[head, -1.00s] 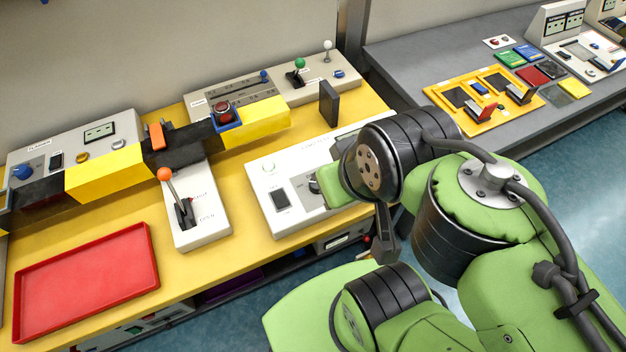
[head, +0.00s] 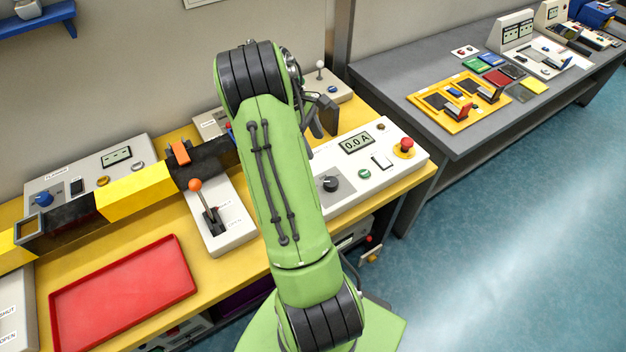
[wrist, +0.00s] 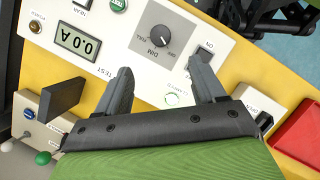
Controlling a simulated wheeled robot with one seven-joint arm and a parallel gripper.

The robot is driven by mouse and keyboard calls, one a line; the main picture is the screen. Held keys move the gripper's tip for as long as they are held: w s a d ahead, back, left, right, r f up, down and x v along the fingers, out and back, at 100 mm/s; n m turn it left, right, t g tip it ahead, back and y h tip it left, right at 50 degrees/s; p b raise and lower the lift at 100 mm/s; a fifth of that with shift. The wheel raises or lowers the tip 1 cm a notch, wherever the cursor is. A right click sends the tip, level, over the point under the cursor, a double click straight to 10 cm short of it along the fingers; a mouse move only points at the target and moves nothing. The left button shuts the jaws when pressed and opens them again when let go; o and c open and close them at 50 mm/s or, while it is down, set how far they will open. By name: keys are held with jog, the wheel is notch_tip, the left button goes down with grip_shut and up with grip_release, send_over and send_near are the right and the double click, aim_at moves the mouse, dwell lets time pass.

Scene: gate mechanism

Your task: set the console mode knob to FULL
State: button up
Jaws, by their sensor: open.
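The mode knob (head: 330,184) is a round black knob on a grey plate on the white console (head: 378,178). In the head view my green arm hides most of the gripper.
A dark upright block (wrist: 62,97) stands beside the console. An orange-tipped lever (head: 205,205), a red tray (head: 125,292) and a yellow-black barrier (head: 135,190) lie left of my arm. The console also has a 0.0 A display (head: 356,143) and a red button (head: 404,146).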

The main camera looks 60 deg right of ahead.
aim_at(331, 181)
jog(key=b+x, duration=0.2)
jog(key=x, duration=1.2)
jog(key=shift+w+f+b, duration=0.1)
jog(key=shift+f+b, duration=0.2)
jog(key=c, duration=1)
